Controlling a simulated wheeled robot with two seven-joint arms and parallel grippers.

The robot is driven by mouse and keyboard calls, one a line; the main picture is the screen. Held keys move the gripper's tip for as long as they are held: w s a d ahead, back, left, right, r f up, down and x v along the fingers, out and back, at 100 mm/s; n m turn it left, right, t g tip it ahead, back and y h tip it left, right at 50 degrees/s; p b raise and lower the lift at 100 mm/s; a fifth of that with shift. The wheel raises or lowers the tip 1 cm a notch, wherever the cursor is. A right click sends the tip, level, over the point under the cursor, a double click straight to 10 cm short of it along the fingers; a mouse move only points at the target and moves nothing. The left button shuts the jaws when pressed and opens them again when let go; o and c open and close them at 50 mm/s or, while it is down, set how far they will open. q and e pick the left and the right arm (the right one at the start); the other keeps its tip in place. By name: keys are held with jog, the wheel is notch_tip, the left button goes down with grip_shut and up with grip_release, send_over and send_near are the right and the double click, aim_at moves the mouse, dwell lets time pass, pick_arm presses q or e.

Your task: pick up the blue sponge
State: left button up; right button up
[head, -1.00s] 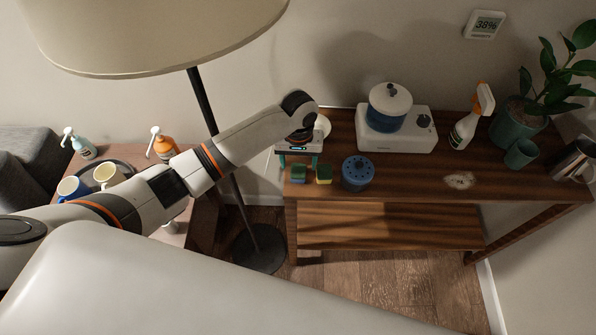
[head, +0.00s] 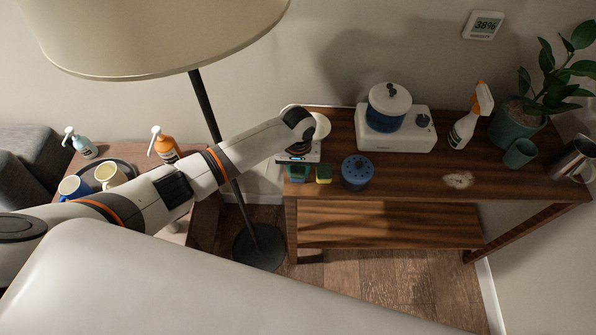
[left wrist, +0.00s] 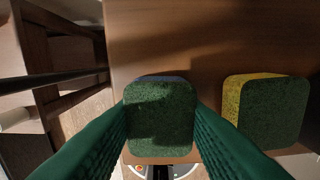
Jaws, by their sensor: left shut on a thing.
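The blue sponge (head: 299,174) is at the left end of the wooden shelf top, partly hidden under my left gripper in the head view. In the left wrist view the sponge (left wrist: 160,115) shows a dark green top, with a thin blue edge along its far side. My left gripper (left wrist: 162,128) has its green fingers on both sides of the sponge, shut on it. From these views I cannot tell whether the sponge is clear of the wood. My right gripper is not in view.
A yellow sponge with a green top (head: 323,174) sits just right of the blue one. A blue round holder (head: 357,172) stands further right. A white cooker with a blue pot (head: 388,115) is behind. A lamp pole (head: 204,105) rises left of the shelf.

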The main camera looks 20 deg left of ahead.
aim_at(298, 170)
pick_arm(q)
jog(key=shift+r, duration=0.1)
notch_tip(298, 170, up, 10)
jog(key=shift+b, duration=0.3)
dwell(0.3)
